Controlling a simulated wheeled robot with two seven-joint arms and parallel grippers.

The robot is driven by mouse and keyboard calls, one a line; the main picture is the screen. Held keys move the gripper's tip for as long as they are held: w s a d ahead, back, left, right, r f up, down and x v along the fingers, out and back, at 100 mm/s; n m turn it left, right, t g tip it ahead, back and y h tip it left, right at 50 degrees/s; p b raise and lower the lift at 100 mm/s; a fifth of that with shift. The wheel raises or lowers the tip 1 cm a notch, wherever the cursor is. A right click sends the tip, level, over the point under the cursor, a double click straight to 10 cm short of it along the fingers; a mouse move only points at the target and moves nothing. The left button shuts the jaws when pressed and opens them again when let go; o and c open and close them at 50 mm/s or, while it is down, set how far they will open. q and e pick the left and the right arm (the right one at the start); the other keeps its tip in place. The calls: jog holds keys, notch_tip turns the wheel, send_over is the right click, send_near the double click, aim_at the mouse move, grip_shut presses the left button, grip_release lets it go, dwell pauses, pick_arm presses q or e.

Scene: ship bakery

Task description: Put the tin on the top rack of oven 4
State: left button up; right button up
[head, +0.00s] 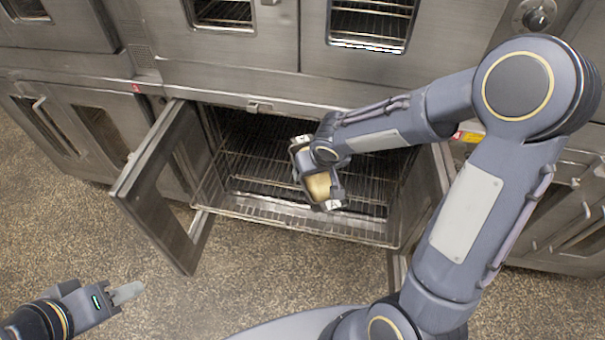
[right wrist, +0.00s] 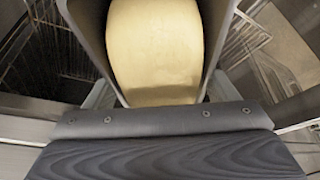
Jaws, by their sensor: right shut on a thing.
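The tin (head: 297,160) is a small grey loaf tin with a pale yellow loaf or dough (head: 318,186) in it. My right gripper (head: 316,174) is shut on the tin and holds it at the mouth of an open lower oven (head: 300,228). In the right wrist view the tin (right wrist: 88,22) fills the upper middle, with its pale filling (right wrist: 155,50) inside. Wire racks (head: 262,165) show inside the open oven, partly hidden by the tin and my right arm. My left gripper (head: 127,292) is low at the left, away from the oven; its finger gap does not show clearly.
The open oven's left door (head: 155,185) swings out toward the front left and has a window. Upper ovens with windows (head: 372,25) are closed above. More closed ovens stand at the left (head: 85,125) and right. The speckled floor (head: 255,275) in front is clear.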

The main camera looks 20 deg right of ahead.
notch_tip(320, 180, down, 11)
jog(key=w+b, duration=0.1)
jog(key=b, duration=0.9)
jog(key=w+d+f+m+h+b, duration=0.25)
jog(key=w+d+m+b, duration=0.4)
jog(key=d, duration=0.55)
jog(key=shift+g, duration=0.3)
jog(key=f+b, duration=0.1)
jog(key=f, duration=0.4)
jog(key=f+b, duration=0.1)
jog(key=f, duration=0.4)
jog(key=shift+s+b, duration=0.2)
jog(key=shift+b, duration=0.15)
